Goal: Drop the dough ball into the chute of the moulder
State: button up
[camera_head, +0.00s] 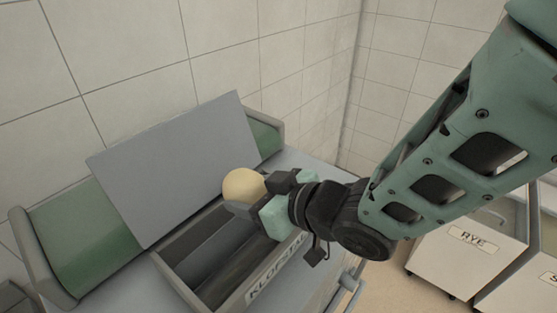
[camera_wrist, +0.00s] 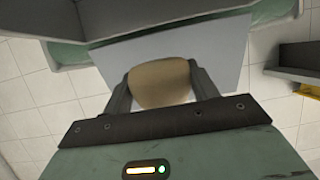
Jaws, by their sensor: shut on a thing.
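The dough ball (camera_head: 243,186) is pale and round, held between the fingers of my gripper (camera_head: 250,196). In the wrist view the dough ball (camera_wrist: 160,83) sits between the two dark fingers of my gripper (camera_wrist: 161,85), which are shut on it. The moulder's chute (camera_head: 192,262) is an open rectangular box with dark rollers inside and lettering on its front wall, partly hidden by my gripper. The ball shows above the chute's far right part, in front of the grey sloping plate (camera_head: 170,165). Its exact height above the chute is unclear.
The moulder's green belt (camera_head: 75,240) shows to the left of the plate and again behind it at right. A white bin labelled RYE (camera_head: 470,250) stands on the floor at right, with another bin beside it. A tiled wall (camera_head: 230,40) closes the back.

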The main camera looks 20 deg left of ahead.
notch_tip(320, 180, down, 2)
jog(key=shift+f+b, duration=0.1)
jog(key=shift+b, duration=0.3)
jog(key=o, duration=1.1)
jog(key=shift+o, duration=0.2)
jog(key=shift+d, duration=0.1)
jog(key=b+v, duration=0.9)
jog(key=v, duration=0.8)
